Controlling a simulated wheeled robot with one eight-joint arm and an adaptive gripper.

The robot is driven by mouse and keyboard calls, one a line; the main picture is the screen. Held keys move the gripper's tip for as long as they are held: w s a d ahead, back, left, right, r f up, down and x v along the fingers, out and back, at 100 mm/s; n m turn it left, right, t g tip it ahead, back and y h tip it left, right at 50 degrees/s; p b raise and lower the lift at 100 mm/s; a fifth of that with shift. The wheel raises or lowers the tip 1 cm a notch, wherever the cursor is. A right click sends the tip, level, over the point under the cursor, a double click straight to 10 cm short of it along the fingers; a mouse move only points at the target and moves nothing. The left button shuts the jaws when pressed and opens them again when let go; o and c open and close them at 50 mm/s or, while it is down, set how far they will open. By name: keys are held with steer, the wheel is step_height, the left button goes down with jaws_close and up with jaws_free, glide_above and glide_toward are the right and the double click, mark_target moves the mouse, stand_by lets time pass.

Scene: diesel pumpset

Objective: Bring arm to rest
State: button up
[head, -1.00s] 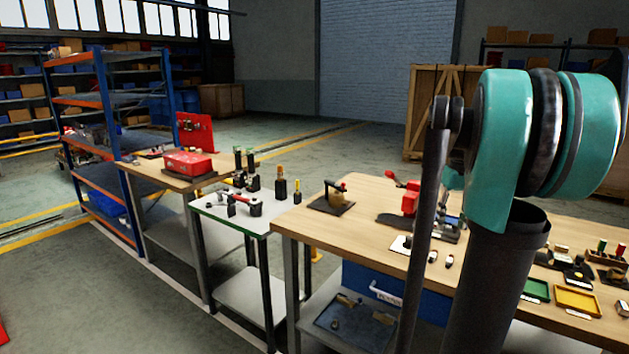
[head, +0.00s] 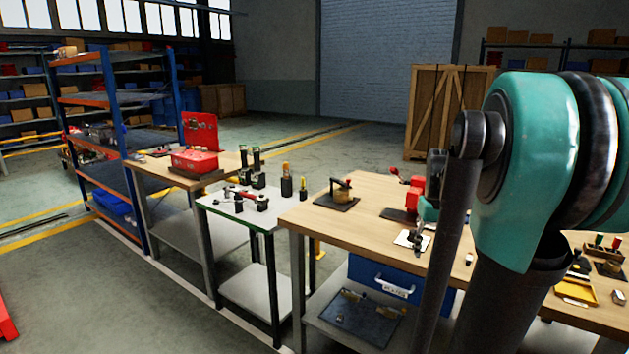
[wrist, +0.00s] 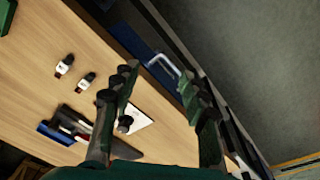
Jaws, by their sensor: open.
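My arm, with teal joint covers and dark links, fills the right side of the head view. My gripper (wrist: 157,82) shows in the wrist view with its two dark green fingers spread wide apart and nothing held between them. It is above the front edge of the wooden workbench (wrist: 100,40). In the head view the gripper is partly hidden behind a dark arm link, near the right bench (head: 320,207). A white card with a small dark part (head: 412,240) lies on the bench close to it.
A blue drawer box (head: 388,280) with a pale handle (wrist: 163,65) sits under the bench top. A red-handled tool stands behind. A grey-topped table (head: 235,207) with bottles, a bench with a red box (head: 193,161), and shelving stand left.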

steer(key=s+a+f+t, duration=0.3)
steer(key=s+a+f, duration=0.9)
steer(key=s+f, duration=0.2)
steer(key=shift+s+a+f+m, duration=0.15)
steer(key=shift+s+f+m, duration=0.15)
steer(key=shift+f, duration=0.6)
